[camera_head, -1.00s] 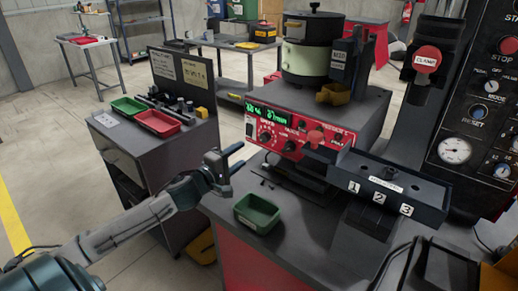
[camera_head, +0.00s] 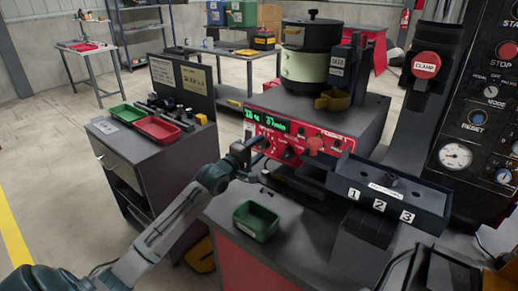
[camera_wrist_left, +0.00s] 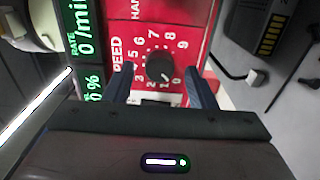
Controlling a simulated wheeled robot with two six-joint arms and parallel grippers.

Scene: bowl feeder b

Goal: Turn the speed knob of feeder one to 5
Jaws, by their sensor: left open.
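Feeder one's red control panel (camera_head: 325,145) carries a green-lit display (camera_head: 262,119). In the left wrist view the black speed knob (camera_wrist_left: 159,66) sits on the red panel inside a ring of white digits beside the word SPEED. Its pointer seems to face the low digits near 1, but it is too small to be sure. My left gripper (camera_head: 258,146) is at the panel's left part and largely hides the knob in the head view. In the wrist view its open fingers (camera_wrist_left: 161,84) stand either side of the knob's lower edge, apart from it. My right gripper is not in view.
The bowl feeder (camera_head: 307,62) stands above the panel. A dark block marked 1, 2, 3 (camera_head: 420,203) juts out at right. A green tray (camera_head: 256,221) lies on the bench in front. A cabinet with green and red trays (camera_head: 157,128) stands at left.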

